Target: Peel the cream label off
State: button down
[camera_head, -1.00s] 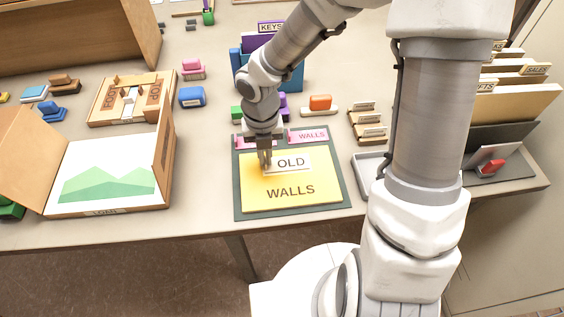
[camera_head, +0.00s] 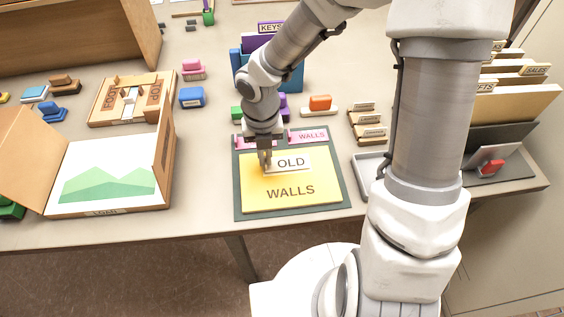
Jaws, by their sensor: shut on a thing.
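The cream label (camera_head: 292,162) reads "OLD" and lies at the upper middle of a yellow card (camera_head: 290,205) marked "WALLS". The card lies on a dark green mat (camera_head: 239,208). My gripper (camera_head: 265,166) points down at the label's left end and is shut on that end. The fingers hide the label's left edge, and I cannot tell whether any of it is lifted from the card.
Pink labels, one reading "WALLS" (camera_head: 309,136), lie along the mat's back edge. A grey tray (camera_head: 369,164) stands right of the mat. An open box (camera_head: 108,178) stands to the left. Stamps and file holders fill the table behind.

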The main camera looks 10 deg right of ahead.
notch_tip(320, 180, up, 9)
jog(key=p, duration=1)
